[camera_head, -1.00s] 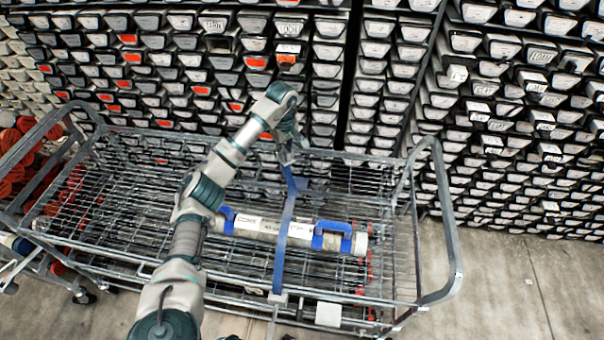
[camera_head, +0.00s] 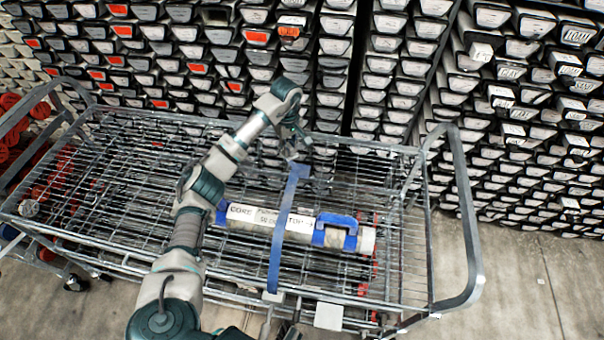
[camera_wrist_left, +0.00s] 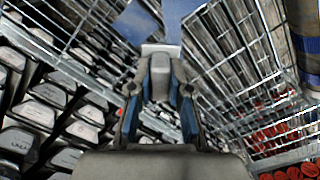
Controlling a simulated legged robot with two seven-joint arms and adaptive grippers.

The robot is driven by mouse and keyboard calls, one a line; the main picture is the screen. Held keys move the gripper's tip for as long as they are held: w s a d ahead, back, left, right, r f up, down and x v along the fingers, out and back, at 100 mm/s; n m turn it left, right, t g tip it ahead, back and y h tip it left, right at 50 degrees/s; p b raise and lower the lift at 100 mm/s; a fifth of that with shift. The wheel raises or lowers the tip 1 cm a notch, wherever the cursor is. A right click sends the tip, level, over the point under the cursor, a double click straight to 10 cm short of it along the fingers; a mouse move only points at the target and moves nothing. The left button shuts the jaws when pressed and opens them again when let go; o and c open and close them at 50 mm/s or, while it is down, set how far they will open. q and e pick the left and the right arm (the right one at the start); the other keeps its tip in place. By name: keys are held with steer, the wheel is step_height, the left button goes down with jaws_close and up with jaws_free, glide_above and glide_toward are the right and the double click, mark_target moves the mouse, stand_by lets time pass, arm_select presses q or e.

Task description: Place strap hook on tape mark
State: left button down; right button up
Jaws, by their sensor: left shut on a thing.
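A blue strap (camera_head: 283,225) runs from the cart's front rail across a white core liner (camera_head: 262,218) up to my left gripper (camera_head: 297,157). The gripper is shut on the strap hook, a pale piece (camera_wrist_left: 161,50) at its fingertips in the left wrist view; the strap (camera_wrist_left: 181,18) leads away beyond it. The hook is held above the cart's far side. A blue patch (camera_wrist_left: 136,23) also shows left of the hook in the wrist view. My right gripper does not show.
The liner rests in blue cradles (camera_head: 335,230) on the wire cart (camera_head: 468,240). The cart's raised end frames stand left and right. Racks of core boxes (camera_head: 400,60) fill the back, close behind the cart. Orange-red items (camera_head: 12,125) sit at the left.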

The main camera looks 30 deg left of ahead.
arm_select(q)
steer(key=shift+a+f, duration=0.1)
steer(key=shift+f, duration=0.6)
steer(key=shift+f+b, duration=0.35)
glide_above(291, 176)
steer(key=f, duration=0.5)
steer(key=shift+d+f, duration=0.1)
steer(key=shift+d, duration=0.25)
steer(key=f, duration=0.2)
steer(key=a+f, duration=0.1)
steer(key=f, duration=0.1)
steer(key=shift+f, duration=0.1)
steer(key=shift+d, duration=0.15)
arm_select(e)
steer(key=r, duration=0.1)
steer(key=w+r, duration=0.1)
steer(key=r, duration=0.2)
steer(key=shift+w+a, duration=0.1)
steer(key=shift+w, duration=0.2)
arm_select(q)
steer(key=c, duration=1.1)
jaws_free()
steer(key=shift+d+b, duration=0.15)
steer(key=shift+b, duration=0.15)
